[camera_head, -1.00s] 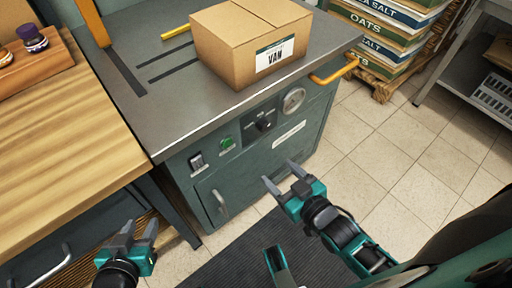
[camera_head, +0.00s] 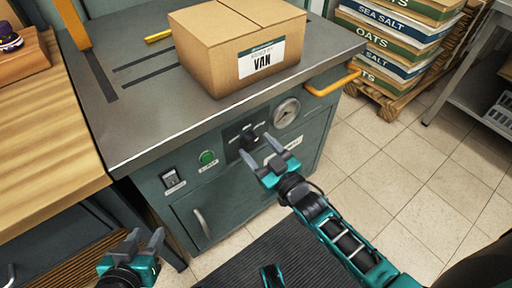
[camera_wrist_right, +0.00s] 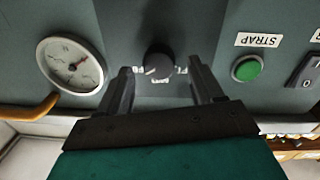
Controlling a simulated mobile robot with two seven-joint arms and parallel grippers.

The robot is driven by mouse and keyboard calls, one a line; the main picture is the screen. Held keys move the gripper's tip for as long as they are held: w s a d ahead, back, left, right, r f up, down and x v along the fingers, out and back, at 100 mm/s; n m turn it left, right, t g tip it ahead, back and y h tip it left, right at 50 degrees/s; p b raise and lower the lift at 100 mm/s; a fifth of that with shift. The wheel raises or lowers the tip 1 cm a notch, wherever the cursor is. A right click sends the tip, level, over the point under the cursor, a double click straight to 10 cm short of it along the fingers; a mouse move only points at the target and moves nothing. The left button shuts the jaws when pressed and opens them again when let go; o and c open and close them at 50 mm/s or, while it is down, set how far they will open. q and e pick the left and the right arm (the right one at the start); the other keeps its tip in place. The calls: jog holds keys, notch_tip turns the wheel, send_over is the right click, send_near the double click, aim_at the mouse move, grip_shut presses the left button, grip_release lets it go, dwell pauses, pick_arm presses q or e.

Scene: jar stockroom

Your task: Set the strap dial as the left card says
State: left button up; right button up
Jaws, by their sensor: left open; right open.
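The black strap dial (camera_head: 249,138) sits on the front panel of the green machine; in the right wrist view the dial (camera_wrist_right: 160,66) has a pale mark near its lower left, and the small lettering around it is too small to read surely. My right gripper (camera_head: 257,149) is open in front of the dial; in the wrist view its fingers (camera_wrist_right: 161,78) stand to either side of the dial, with no clear contact. My left gripper (camera_head: 145,239) is open and empty, low at the left near the bench. I see no card that is clearly the left card.
A cardboard box (camera_head: 240,45) labelled VAN stands on the machine top (camera_head: 150,120). A green button (camera_head: 207,157), a switch (camera_head: 172,179) and a gauge (camera_head: 286,113) flank the dial. A yellow handle (camera_head: 333,83) juts from the right corner.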

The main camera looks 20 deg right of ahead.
jog(key=shift+w+a, duration=0.2)
jog(key=shift+w, duration=0.5)
jog(key=shift+c, duration=0.3)
jog(key=c, duration=1)
